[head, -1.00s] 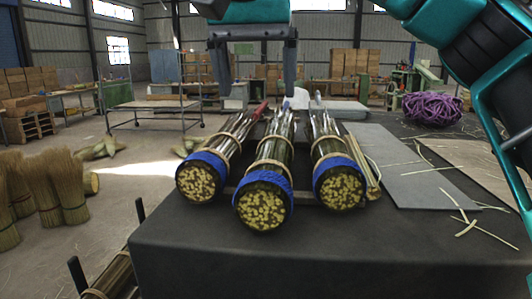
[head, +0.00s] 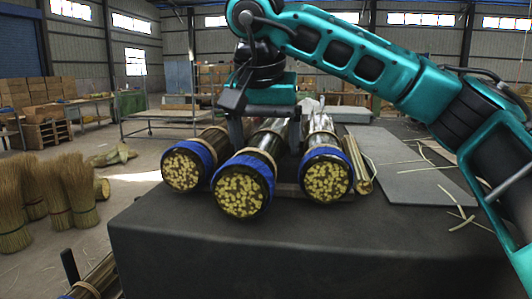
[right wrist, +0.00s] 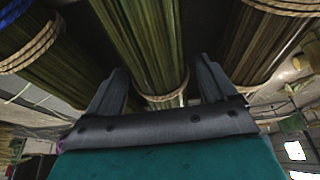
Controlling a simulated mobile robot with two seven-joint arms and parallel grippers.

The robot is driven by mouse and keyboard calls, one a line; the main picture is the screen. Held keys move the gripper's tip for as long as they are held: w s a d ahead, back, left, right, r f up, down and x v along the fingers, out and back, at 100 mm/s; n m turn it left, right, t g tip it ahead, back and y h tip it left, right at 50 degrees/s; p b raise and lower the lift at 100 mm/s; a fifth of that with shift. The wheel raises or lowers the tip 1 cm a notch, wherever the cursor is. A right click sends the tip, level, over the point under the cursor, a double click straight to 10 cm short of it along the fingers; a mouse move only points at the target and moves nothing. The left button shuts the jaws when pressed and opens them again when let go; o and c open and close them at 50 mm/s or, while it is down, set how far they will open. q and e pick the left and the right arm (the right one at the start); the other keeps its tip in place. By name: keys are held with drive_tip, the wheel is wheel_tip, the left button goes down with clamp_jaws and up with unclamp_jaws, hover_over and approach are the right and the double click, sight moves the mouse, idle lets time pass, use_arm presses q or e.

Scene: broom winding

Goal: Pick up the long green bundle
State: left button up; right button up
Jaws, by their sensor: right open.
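Three long bundles lie side by side on the dark table, with blue-wrapped near ends showing pale cut stalks. The middle bundle (head: 262,138) is green and sticks out nearest to me; it also shows in the right wrist view (right wrist: 150,45). My right gripper (head: 265,138) is over the middle bundle with its fingers open, one on each side. In the right wrist view the fingers (right wrist: 160,90) straddle the green stalks near a cord binding. I cannot tell whether they touch it. My left gripper is out of view.
A left bundle (head: 189,166) and a right bundle (head: 326,176) lie close beside the middle one, leaving narrow gaps. Thin sticks (head: 357,168) lie right of them. A grey mat (head: 405,170) with loose straws is farther right. The table's front is clear.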

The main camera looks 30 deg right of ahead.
drive_tip(key=shift+w+d+f, duration=0.1)
drive_tip(key=shift+w+f, duration=0.05)
drive_tip(key=shift+f, duration=0.35)
drive_tip(key=shift+c, duration=0.5)
drive_tip(key=c, duration=1)
drive_tip(key=shift+r, duration=0.1)
wheel_tip(320, 180, up, 28)
drive_tip(key=p, duration=0.5)
drive_tip(key=shift+p, duration=0.3)
